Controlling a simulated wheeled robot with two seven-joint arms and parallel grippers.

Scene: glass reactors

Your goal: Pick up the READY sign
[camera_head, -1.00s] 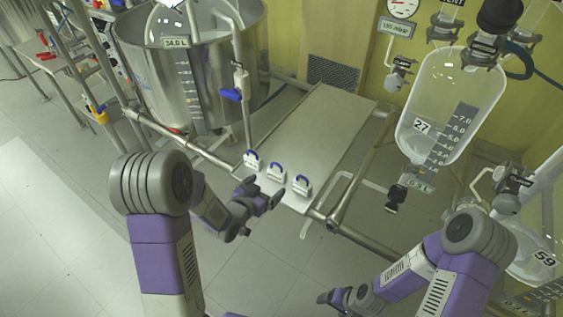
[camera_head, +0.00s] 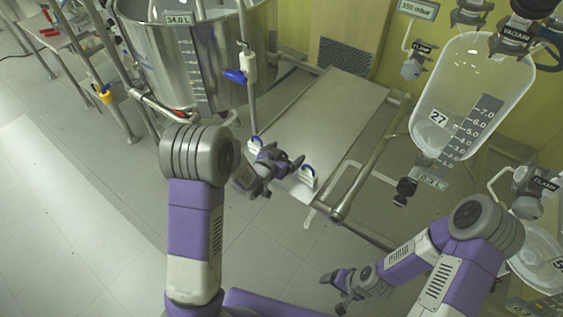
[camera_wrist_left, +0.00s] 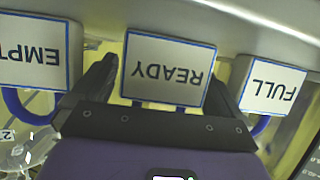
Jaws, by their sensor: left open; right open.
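The READY sign (camera_wrist_left: 167,69) is a white plate with a blue border and a blue handle; it appears upside down in the left wrist view. My left gripper (camera_wrist_left: 163,78) is open, with one finger on each side of this sign; whether they touch it cannot be told. In the head view, my left gripper (camera_head: 284,160) is over the near end of the metal shelf (camera_head: 325,115) and hides the middle sign. My right gripper (camera_head: 338,290) is open and empty above the floor at the lower right.
The EMPTY sign (camera_wrist_left: 35,52) and FULL sign (camera_wrist_left: 272,86) stand close on either side of the READY sign. A steel vessel (camera_head: 195,60) is behind left, a glass vessel (camera_head: 465,95) at right. A rail (camera_head: 350,190) runs beside the shelf.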

